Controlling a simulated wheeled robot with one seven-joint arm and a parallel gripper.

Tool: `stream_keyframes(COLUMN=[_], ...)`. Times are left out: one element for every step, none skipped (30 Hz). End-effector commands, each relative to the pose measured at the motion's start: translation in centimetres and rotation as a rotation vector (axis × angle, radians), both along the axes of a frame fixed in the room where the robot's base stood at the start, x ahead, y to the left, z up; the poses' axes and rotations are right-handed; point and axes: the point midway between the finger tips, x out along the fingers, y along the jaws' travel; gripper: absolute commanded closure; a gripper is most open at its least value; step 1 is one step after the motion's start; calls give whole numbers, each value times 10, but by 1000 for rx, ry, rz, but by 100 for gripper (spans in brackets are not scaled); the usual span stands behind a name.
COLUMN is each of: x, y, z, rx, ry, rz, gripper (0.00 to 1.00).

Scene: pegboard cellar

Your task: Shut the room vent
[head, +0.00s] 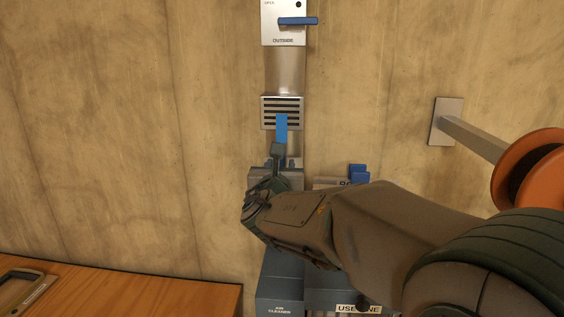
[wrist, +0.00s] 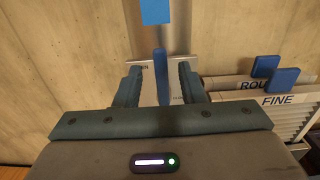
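A grey plate (wrist: 145,63) with lettering ending in "EN" at its left crosses the duct in the wrist view; lettering at its right is too small to read. A blue lever (wrist: 162,75) stands upright in front of it. My gripper (wrist: 160,83) is open, with one finger on each side of the lever and a visible gap to both. In the head view my gripper (head: 277,160) is at the duct below a slatted grille (head: 266,113); it and my arm hide most of the plate and the lever. A blue strip (head: 281,127) hangs from the grille.
Above is the "OUTSIDE" plate (head: 283,40) with a blue lever (head: 298,21) pointing right. Below is the air cleaner (head: 280,293). Blue-tabbed filters (wrist: 278,99) stand at right. An orange reel (head: 541,168) juts from the wall. A wooden bench (head: 150,295) is at lower left.

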Motion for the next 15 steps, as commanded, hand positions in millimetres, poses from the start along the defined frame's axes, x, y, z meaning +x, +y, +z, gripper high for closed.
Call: stream_keyframes(x=[5, 7, 10, 11, 12, 13, 14, 14, 14, 14, 14, 14, 14, 14, 14], y=[-1, -1, -1, -1, -1, -1, -1, -1, -1, -1, -1, -1, -1, -1, -1], z=[1, 1, 0, 0, 0, 0, 0, 0, 0, 0, 0, 0, 0, 0, 0], rx=[0, 0, 0, 0, 0, 0, 1, 1, 1, 1, 1, 1, 1, 1, 1], ry=[0, 0, 0, 0, 0, 0, -1, -1, -1, -1, -1, 0, 0, 0, 0], rz=[-2, -2, -2, -2, -2, -2, -1, -1, -1, -1, -1, -1, -1, -1, -1], gripper=[64, 64, 64, 64, 64, 64, 64, 64, 64, 64, 64, 64, 64, 64, 72])
